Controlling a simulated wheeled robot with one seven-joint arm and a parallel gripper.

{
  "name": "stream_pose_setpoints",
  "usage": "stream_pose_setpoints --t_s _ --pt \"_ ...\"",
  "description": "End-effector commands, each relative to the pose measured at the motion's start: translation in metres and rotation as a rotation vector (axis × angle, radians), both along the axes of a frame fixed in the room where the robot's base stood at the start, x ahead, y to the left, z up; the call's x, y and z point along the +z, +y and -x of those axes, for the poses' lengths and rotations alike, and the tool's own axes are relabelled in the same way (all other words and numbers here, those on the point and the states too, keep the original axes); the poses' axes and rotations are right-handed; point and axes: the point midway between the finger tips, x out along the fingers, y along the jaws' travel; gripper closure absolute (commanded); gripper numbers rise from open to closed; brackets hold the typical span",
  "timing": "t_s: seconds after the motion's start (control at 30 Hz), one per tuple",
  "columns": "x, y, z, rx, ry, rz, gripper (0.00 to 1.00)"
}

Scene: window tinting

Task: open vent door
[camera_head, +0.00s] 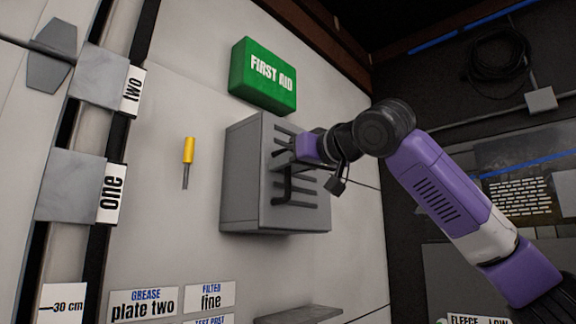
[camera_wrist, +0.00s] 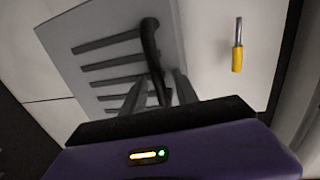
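The vent is a grey box (camera_head: 246,172) on the pale wall, with a slotted door on its right-hand face. The door's slotted face (camera_wrist: 82,32) also fills the upper left of the wrist view. A dark curved bar handle (camera_wrist: 150,40) stands out from the door. My gripper (camera_wrist: 160,78) is at the handle, with its two fingers on either side of the bar's lower end. Gaps seem to show between fingers and bar, so contact is not clear. In the head view my gripper (camera_head: 290,152) is in front of the door and partly hides the handle. The door looks closed.
A green first aid box (camera_head: 264,76) hangs just above the vent. A yellow-handled tool (camera_head: 188,150) hangs on the wall to the left and shows in the wrist view (camera_wrist: 237,58). A grey shelf (camera_head: 298,315) juts out below. The wall between is clear.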

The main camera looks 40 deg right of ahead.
Motion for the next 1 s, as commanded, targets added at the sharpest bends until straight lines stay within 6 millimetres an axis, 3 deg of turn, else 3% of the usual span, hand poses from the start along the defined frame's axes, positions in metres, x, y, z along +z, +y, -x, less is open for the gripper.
stream_pose_setpoints --t_s 0.03,0.17,1.0 --pt "0.0 0.0 0.0001 0.0 0.0 0.0 0.74" --pt "0.0 0.0 0.0003 0.0 0.0 0.0 0.99" --pt "0.0 0.0 0.0004 0.0 0.0 0.0 1.0"
